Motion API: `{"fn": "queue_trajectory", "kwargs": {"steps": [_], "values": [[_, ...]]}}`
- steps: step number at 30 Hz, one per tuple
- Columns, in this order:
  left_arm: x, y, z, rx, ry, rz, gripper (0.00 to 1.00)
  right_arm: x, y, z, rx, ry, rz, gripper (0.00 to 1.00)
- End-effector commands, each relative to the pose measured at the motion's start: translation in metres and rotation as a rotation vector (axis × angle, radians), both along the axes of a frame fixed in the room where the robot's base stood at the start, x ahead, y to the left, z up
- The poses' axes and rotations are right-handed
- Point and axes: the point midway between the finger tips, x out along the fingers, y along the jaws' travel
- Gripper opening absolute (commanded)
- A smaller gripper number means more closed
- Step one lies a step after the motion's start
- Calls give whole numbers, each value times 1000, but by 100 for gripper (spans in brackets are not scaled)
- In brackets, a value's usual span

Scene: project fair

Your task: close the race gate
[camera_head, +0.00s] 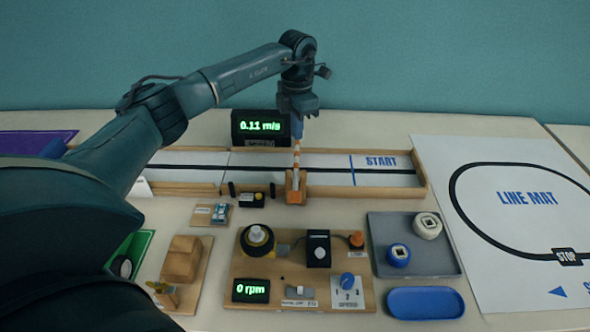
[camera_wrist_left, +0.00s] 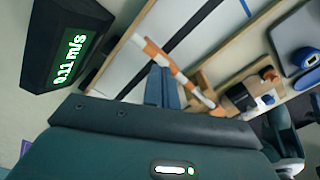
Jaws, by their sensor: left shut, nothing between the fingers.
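The race gate has an orange-and-white striped arm (camera_head: 296,157) on an orange-brown post block (camera_head: 296,188) at the near wall of the track (camera_head: 255,163). The striped arm appears to span the lane from near wall to far wall; its exact tilt is hard to tell. It also shows in the left wrist view (camera_wrist_left: 165,56). My left gripper (camera_head: 297,136) is over the far side of the track at the arm's far end. Its blue fingers (camera_wrist_left: 162,86) are shut and empty, close beside the striped arm; contact is unclear. My right gripper is not in view.
A speed display (camera_head: 261,126) reading 0.11 m/s stands behind the track, left of the gripper. In front are a motor board (camera_head: 275,235), a grey tray (camera_head: 430,258) and a blue tray (camera_head: 425,303). A line mat (camera_head: 520,230) lies at the right.

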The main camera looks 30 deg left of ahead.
Motion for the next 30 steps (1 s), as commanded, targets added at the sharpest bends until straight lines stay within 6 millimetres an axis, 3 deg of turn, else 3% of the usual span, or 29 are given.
{"fn": "queue_trajectory", "kwargs": {"steps": [1,21,30], "values": [[0,0,10,0,0,0,0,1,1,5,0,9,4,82],[0,0,77,1,0,0,0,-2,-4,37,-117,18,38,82],[0,0,80,0,1,0,0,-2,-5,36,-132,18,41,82]]}}
